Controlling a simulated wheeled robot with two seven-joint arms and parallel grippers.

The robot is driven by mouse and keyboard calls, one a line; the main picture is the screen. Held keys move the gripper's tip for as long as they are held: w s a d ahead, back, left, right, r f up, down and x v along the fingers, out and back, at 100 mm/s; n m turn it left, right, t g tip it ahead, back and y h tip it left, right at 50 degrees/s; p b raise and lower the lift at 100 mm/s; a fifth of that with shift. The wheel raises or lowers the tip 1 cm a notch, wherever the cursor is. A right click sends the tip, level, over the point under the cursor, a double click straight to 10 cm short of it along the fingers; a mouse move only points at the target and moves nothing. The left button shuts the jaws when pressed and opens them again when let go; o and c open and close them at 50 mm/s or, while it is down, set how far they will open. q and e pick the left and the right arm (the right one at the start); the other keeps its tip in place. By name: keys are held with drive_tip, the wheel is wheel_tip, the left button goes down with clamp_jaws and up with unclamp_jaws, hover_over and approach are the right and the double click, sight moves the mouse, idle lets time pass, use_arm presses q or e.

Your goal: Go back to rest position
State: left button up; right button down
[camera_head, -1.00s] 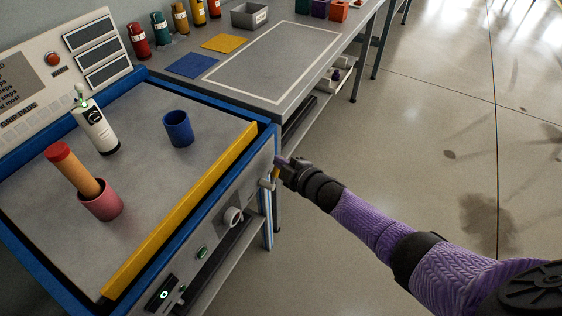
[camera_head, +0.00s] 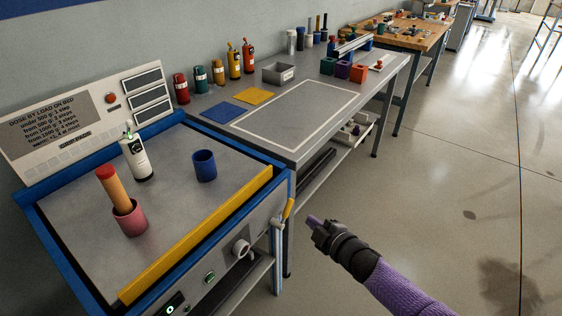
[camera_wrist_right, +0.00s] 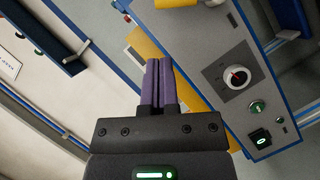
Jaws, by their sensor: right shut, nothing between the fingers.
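My right gripper (camera_head: 313,222) is shut and empty, its purple fingers together. In the head view it hangs over the floor, to the right of the machine's front corner and apart from it. In the right wrist view its closed fingers (camera_wrist_right: 159,82) point toward the machine's front panel (camera_wrist_right: 232,80), with a knob and a lit green button. My right arm (camera_head: 400,285) comes in from the lower right. My left gripper shows in neither view.
The blue-framed machine bed (camera_head: 80,250) holds a white bottle (camera_head: 136,160), a blue cup (camera_head: 204,166) and a pink cup (camera_head: 130,220) with an orange, red-topped cylinder in it. A grey bench (camera_head: 300,115) stands beyond. The floor (camera_head: 455,190) at right is clear.

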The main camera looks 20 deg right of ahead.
drive_tip(key=s+f+m+g+h+p, duration=0.1)
drive_tip(key=s+f+m+g+p, duration=0.25)
drive_tip(key=s, duration=0.45)
drive_tip(key=s+f+m+g+h+p, duration=0.2)
drive_tip(key=s+f+p, duration=0.15)
drive_tip(key=s, duration=0.45)
drive_tip(key=s+f+m+g+h+p, duration=0.1)
drive_tip(key=s+f+m+g+p, duration=0.15)
drive_tip(key=s+p, duration=0.4)
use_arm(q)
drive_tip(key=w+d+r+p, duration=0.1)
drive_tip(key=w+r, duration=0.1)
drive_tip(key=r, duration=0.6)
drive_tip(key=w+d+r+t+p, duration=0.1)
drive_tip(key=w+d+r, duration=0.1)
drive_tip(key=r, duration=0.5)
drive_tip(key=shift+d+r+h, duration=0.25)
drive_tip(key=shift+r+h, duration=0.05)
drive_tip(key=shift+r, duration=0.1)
use_arm(e)
drive_tip(key=s+a+m+g, duration=0.1)
drive_tip(key=s+m+g, duration=0.1)
drive_tip(key=s, duration=0.9)
drive_tip(key=s+a+m+g, duration=0.1)
drive_tip(key=s+g, duration=0.3)
drive_tip(key=s, duration=0.8)
drive_tip(key=shift+s+a+f+m+h, duration=0.3)
drive_tip(key=shift+a+m, duration=0.05)
drive_tip(key=shift+m, duration=0.35)
